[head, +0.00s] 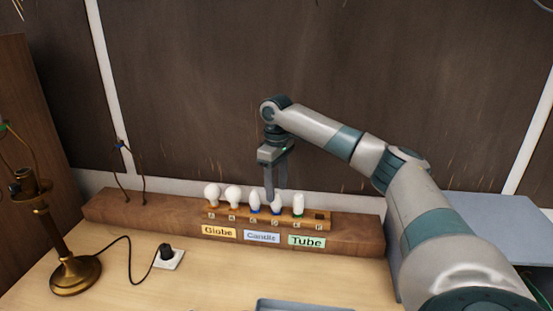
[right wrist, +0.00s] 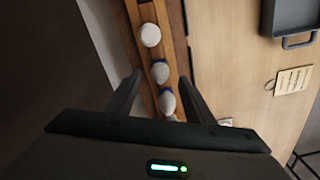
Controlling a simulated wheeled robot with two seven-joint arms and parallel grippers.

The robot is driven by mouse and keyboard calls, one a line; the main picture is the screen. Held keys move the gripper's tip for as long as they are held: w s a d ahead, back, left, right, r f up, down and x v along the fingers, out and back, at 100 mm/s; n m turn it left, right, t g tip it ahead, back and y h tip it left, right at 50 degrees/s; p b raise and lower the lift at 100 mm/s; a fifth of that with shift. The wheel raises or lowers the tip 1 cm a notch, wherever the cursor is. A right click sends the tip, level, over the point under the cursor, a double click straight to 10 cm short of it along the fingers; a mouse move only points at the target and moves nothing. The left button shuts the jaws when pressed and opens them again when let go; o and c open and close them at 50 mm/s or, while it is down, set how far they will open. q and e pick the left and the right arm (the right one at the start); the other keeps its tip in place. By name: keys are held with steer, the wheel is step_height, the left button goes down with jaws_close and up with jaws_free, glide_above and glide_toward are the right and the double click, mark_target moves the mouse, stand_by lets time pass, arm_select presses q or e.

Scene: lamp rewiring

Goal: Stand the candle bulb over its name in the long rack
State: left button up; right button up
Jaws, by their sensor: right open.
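The long wooden rack (head: 350,232) stands at the back of the table. On its raised lettered strip stand two round bulbs (head: 212,193), a candle bulb at C (head: 253,202), a candle bulb at D (head: 277,205) and a white tube bulb (head: 298,203). The blue-grey "Candle" label (head: 261,237) is on the rack's front, between "Globe" (head: 219,231) and "Tube" (head: 307,242). My right gripper (head: 275,192) points down over the D bulb, open. In the right wrist view, the blue-collared D bulb (right wrist: 160,72) shows between its fingertips (right wrist: 160,78); contact cannot be told. My left gripper is out of view.
Slot F (head: 319,216) at the strip's right end is empty. A brass lamp (head: 75,270) stands at left, its cord running to a black plug on a white plate (head: 168,259). A grey tray (head: 300,305) lies at the front. The tabletop before the rack is mostly clear.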

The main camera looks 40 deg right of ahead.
step_height(320, 180, up, 11)
steer(key=b, duration=0.1)
stand_by(0.8)
